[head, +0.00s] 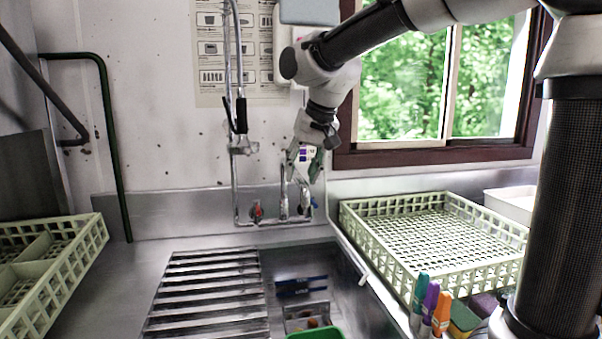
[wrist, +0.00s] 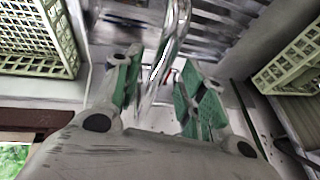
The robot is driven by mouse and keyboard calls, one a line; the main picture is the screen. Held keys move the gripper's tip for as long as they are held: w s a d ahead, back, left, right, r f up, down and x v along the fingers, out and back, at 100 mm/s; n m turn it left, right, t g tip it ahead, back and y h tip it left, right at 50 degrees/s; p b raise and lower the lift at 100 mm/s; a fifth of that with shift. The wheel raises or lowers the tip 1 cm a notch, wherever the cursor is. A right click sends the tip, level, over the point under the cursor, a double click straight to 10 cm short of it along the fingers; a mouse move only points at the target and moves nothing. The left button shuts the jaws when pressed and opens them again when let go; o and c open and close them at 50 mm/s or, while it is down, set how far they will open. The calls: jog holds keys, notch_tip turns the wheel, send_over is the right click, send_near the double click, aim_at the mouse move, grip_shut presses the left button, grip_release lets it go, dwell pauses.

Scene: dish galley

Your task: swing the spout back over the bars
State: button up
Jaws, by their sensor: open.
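The chrome spout (head: 283,188) rises from the wall tap behind the sink. In the wrist view the spout (wrist: 170,50) runs between my fingers, from the wall side toward the sink. My gripper (head: 303,172) points down at the tap, and its green-padded fingers (wrist: 160,88) are apart on either side of the spout. I cannot tell whether a finger touches it. The metal bars (head: 205,294) lie over the left of the sink, and they also show in the wrist view (wrist: 232,14). The spout's outlet end is hard to make out.
A pale green rack (head: 435,246) stands right of the sink, near several markers (head: 430,305). Another rack (head: 50,277) is at the left. A tall spray pipe (head: 238,165) stands left of the spout. The sink basin (head: 345,275) holds a few items.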

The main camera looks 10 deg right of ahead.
jog(key=shift+w+a+f, duration=0.1)
jog(key=shift+w+f, duration=0.15)
jog(key=shift+f, duration=0.35)
jog(key=shift+c, duration=0.5)
grip_shut()
jog(key=shift+a, duration=0.1)
